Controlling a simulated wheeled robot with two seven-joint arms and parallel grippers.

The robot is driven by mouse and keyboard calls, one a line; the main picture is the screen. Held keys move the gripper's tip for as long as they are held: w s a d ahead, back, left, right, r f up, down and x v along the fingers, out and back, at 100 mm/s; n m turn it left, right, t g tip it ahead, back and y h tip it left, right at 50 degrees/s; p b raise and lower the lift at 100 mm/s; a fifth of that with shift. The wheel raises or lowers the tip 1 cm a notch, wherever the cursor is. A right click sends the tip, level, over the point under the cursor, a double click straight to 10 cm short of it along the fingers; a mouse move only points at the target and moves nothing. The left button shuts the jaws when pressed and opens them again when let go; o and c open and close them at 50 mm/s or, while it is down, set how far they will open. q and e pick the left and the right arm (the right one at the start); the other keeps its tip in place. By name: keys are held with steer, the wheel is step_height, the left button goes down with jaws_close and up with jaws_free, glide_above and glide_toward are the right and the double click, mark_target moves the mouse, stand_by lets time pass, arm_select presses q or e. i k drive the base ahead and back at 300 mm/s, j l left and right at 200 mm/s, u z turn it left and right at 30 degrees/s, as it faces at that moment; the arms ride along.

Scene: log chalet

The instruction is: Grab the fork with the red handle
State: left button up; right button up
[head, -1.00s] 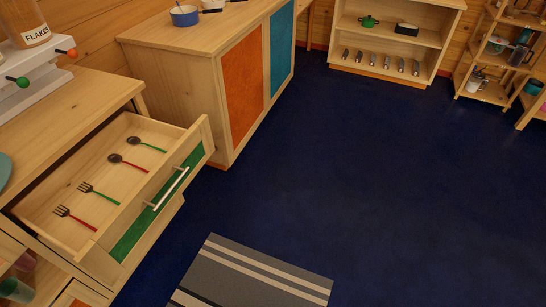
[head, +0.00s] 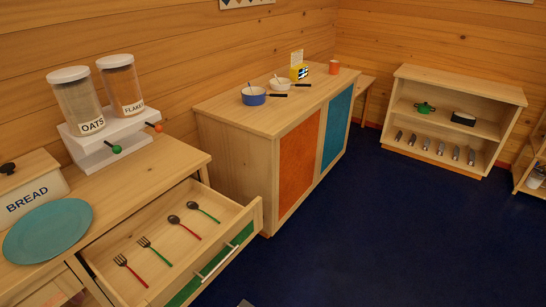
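The fork with the red handle (head: 131,270) lies in the open drawer (head: 222,213) at the lower left of the head view. It is the nearest of the utensils there, with dark tines to the upper left and its red handle to the lower right. A fork with a green handle (head: 154,251) lies just beyond it. Farther back are a spoon with a red handle (head: 184,226) and a spoon with a green handle (head: 203,211).
The drawer juts out from a counter holding a teal plate (head: 47,231), a bread box (head: 31,191) and a cereal dispenser (head: 107,137). A cabinet (head: 243,144) with pans stands beyond. The blue floor (head: 350,235) to the right is clear.

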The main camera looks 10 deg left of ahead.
mark_target(125, 264)
steer(key=u, duration=1.7)
